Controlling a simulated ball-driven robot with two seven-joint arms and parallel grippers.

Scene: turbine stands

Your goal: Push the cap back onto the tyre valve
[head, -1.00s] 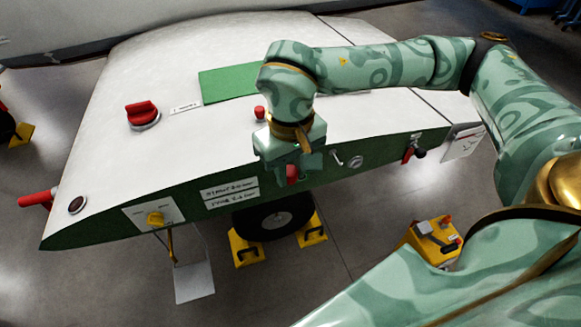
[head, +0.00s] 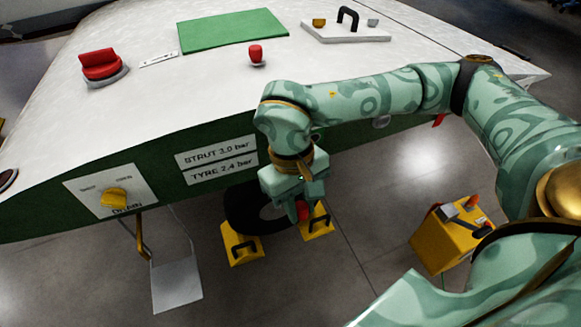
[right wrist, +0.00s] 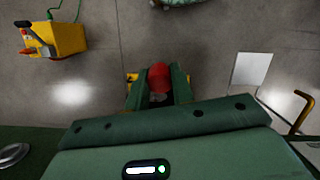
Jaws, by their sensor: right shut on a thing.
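My right gripper (head: 303,200) is low in front of the panel's green side, by the dark tyre (head: 240,212). Its fingers are shut on a small red cap (head: 302,210). In the right wrist view the red cap (right wrist: 159,77) sits between the two green fingers of the right gripper (right wrist: 159,88). The tyre is partly hidden behind my gripper. I cannot make out the tyre valve; the gripper or the tyre may hide it. My left gripper is out of view.
Yellow chocks (head: 242,250) stand on the floor by the tyre. A yellow box (head: 452,238) stands at the right. The white panel (head: 210,85) holds a red knob (head: 101,66); a yellow knob (head: 113,197) is on its side. A grey plate (head: 176,285) hangs below.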

